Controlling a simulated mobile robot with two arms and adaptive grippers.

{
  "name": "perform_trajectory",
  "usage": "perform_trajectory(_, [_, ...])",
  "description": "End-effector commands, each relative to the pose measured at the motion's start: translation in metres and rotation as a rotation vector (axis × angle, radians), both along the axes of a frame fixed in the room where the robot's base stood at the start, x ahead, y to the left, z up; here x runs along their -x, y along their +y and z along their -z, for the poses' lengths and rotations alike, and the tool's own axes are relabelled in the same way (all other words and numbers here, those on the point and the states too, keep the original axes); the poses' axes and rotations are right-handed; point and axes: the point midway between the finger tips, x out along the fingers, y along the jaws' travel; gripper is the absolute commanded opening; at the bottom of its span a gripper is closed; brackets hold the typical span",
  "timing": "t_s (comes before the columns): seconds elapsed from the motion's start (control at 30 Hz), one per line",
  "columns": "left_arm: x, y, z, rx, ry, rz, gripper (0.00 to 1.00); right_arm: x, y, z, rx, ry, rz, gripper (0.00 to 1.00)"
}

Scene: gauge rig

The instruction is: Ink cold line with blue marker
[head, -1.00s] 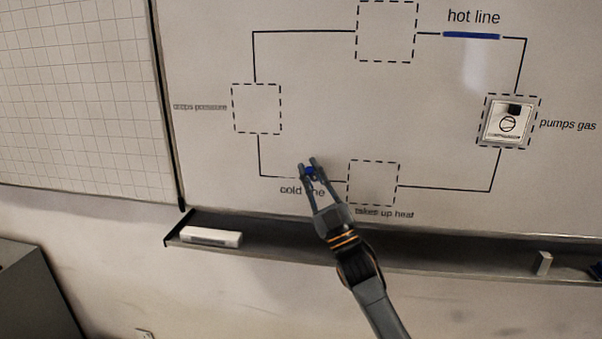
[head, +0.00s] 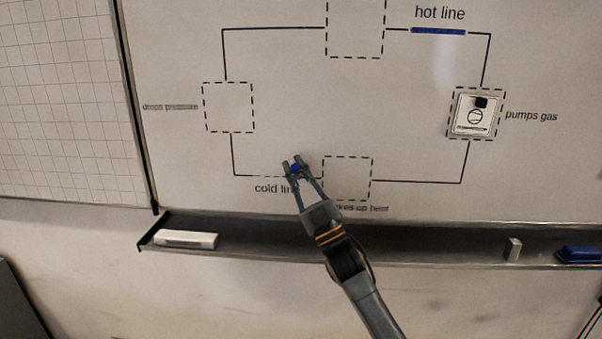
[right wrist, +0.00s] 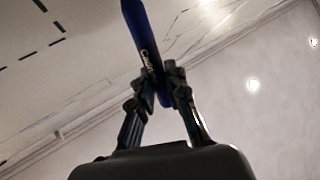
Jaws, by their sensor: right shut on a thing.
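My right gripper (head: 295,165) is shut on the blue marker (head: 295,169), in front of the lower part of the whiteboard (head: 270,110). In the right wrist view the marker (right wrist: 143,35) runs up between the fingers. Its tip is out of that view, so I cannot tell whether it touches the board. The gripper is at the cold line, just right of and above the "cold line" label (head: 270,188), whose end the gripper partly covers. No blue stroke shows clearly there. The hot line (head: 438,31) at the top right is thick blue. My left gripper is not in view.
A magnet card (head: 475,115) sits in the dashed box at right; the other dashed boxes look empty. The tray (head: 400,248) below the board holds a white block (head: 186,239), a small pale block (head: 513,249) and a blue object (head: 578,254). A gridded board (head: 60,90) hangs at left.

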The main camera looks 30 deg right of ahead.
Motion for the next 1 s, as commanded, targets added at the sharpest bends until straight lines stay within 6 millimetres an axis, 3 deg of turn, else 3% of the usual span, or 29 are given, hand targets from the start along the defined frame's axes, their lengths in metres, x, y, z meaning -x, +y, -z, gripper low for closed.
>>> perform_trajectory(1.0, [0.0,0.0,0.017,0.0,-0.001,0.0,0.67,-0.034,0.051,0.001,-0.001,0.0,-0.001,0.0])
